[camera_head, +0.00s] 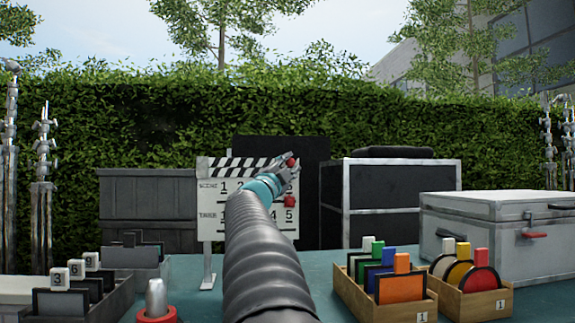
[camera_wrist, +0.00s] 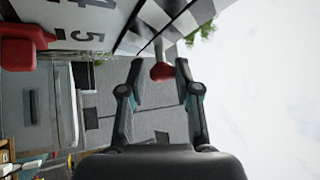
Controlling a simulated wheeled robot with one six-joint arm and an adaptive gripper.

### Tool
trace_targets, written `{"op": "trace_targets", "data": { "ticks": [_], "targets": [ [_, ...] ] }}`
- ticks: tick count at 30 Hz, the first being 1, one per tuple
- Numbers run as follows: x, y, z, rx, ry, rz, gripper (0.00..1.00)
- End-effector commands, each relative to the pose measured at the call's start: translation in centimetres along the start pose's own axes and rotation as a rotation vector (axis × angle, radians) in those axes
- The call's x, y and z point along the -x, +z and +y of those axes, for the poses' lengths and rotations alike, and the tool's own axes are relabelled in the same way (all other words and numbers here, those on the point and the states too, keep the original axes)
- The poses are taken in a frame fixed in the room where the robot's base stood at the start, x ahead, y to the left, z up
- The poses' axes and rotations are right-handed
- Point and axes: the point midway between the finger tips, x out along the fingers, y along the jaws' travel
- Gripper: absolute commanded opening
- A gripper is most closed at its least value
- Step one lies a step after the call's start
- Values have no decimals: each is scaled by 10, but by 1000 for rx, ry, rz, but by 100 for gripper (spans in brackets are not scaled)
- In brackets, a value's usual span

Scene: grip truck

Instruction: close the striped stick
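My gripper (camera_wrist: 161,72) is open, with one finger on each side of this knob; firm contact is not clear. A second red knob (camera_wrist: 25,42) sits on the board. My arm hides part of the board.
Wooden boxes of coloured cards (camera_head: 400,310) and discs (camera_head: 488,304) stand at right, before a grey metal case (camera_head: 490,240). Dark trays of numbered cards stand at left, near a red-based knob (camera_head: 157,303). A black-panelled case (camera_head: 390,200) stands behind.

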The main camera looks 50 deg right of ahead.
Motion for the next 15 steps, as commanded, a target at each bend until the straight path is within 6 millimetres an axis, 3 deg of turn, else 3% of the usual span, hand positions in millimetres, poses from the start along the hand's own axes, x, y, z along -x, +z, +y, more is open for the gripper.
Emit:
{"op": "trace_targets", "data": {
  "ticks": [2,15],
  "targets": [
    [1,3,4,3,4,-3,51],
    [9,2,0,1,-1,-3,51]
  ]
}}
